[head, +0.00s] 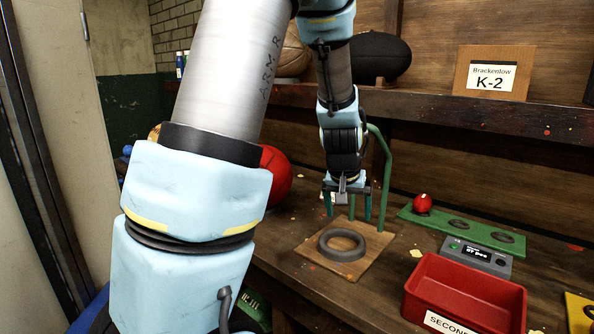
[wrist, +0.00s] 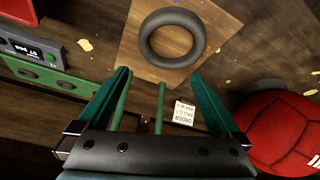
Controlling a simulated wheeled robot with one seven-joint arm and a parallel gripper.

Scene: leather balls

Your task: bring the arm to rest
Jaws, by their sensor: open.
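My gripper (head: 348,212) hangs pointing down over the bench, with its two green fingers spread and nothing between them. In the wrist view my gripper (wrist: 160,78) is also open and empty. A dark ring (head: 341,245) lies on a square wooden board (head: 305,250) just below and in front of it. The ring (wrist: 146,40) and board (wrist: 130,48) also show in the wrist view, apart from the fingers. My arm comes down from the top and hides part of the bench's left side.
A green bent pipe (head: 385,150) stands close by my gripper. A red ball (head: 274,176) sits left, partly behind my arm. On the right are a green rack (head: 480,236) with a small red ball (head: 422,203), a display box (head: 477,256) and a red bin (head: 465,285). A shelf (head: 470,115) runs above.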

